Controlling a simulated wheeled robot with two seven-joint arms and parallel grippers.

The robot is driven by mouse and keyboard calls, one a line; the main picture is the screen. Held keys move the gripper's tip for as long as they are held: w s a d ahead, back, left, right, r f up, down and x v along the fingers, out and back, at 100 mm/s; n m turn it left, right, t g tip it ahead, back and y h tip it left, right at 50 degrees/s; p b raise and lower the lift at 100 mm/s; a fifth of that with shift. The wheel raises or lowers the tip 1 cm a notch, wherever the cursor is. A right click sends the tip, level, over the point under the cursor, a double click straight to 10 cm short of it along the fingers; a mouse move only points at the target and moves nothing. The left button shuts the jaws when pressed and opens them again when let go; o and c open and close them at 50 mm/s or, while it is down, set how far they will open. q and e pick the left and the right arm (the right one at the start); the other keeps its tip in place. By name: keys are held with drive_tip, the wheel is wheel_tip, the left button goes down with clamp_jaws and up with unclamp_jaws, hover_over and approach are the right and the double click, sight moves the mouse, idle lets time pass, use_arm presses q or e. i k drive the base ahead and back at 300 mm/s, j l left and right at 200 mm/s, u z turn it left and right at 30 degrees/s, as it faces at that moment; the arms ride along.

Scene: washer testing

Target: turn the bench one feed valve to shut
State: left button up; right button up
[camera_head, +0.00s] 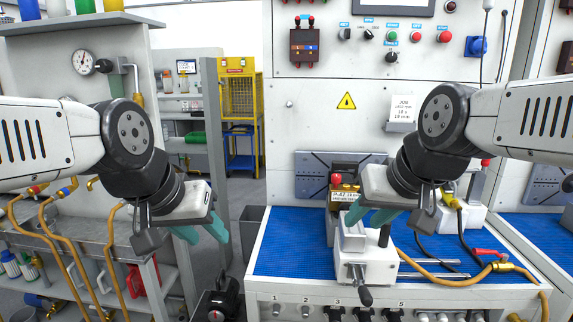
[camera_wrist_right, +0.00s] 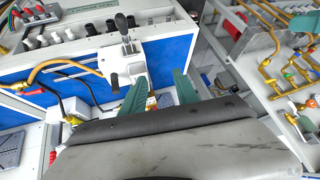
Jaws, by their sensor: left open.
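A valve with a red lever (camera_head: 490,253) and a brass body (camera_head: 503,267) sits on an orange hose at the right front of the blue-topped bench (camera_head: 285,260). The red lever lies nearly level, roughly along the bench front. In the right wrist view a red lever (camera_wrist_right: 31,92) shows at the left edge. I cannot read a label on it. My right gripper (camera_head: 368,216) is over the white fixture, left of the valve and apart from it. Its teal fingers stand apart and empty in the wrist view (camera_wrist_right: 159,75). My left gripper (camera_head: 205,238) is open and empty, left of the bench.
A white fixture with a black lever (camera_head: 378,265) stands at the bench front below my right gripper. A red button box (camera_head: 343,188) is behind it. Hoses and cables cross the bench's right side. A side rack (camera_head: 90,235) with hoses stands at the left.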

sight(475, 252)
drive_tip(key=z, duration=1.6)
